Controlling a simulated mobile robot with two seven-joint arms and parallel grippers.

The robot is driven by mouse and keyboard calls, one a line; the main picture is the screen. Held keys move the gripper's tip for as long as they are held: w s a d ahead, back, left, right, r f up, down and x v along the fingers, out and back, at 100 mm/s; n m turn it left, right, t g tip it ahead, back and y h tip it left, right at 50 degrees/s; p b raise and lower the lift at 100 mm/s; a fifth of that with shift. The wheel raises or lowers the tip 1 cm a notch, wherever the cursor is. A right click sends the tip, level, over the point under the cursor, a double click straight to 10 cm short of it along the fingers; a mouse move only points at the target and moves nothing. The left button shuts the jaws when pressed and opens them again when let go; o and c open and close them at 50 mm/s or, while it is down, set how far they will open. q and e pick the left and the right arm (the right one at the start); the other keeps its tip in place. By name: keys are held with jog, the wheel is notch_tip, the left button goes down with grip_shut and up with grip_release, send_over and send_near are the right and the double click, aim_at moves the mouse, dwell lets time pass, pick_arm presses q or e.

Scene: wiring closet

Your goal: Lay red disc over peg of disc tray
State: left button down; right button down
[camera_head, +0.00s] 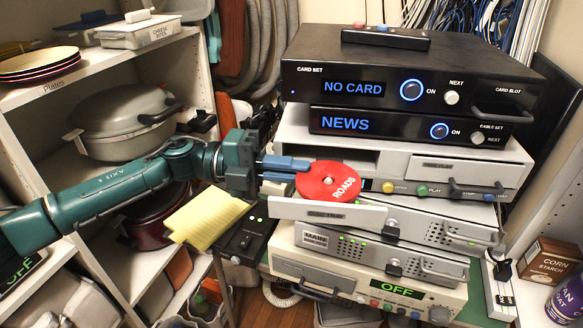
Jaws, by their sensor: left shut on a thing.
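The red disc (320,190), marked ROADS, shows at the open disc tray (300,210), which sticks out of a grey player in the middle of the stack. My left gripper (296,171) comes in from the left with its blue fingers shut on the disc's left edge. The disc lies about flat above the tray, behind its front panel. A small pale spot shows at the disc's centre; I cannot tell whether it is the hole or the peg in it. Whether the disc touches the tray is unclear. My right gripper is out of view.
Black boxes reading NO CARD (345,88) and NEWS (345,123) stand above the tray. More units (375,290) stand below. A yellow notepad (205,217) and black device (245,235) lie left of the tray. Shelves with a pot (120,120) stand left.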

pick_arm(q)
jog(key=c, duration=1.5)
grip_release()
jog(key=a, duration=0.3)
jog(key=a+b, duration=0.1)
jog(key=a, duration=0.1)
jog(key=shift+w, duration=0.35)
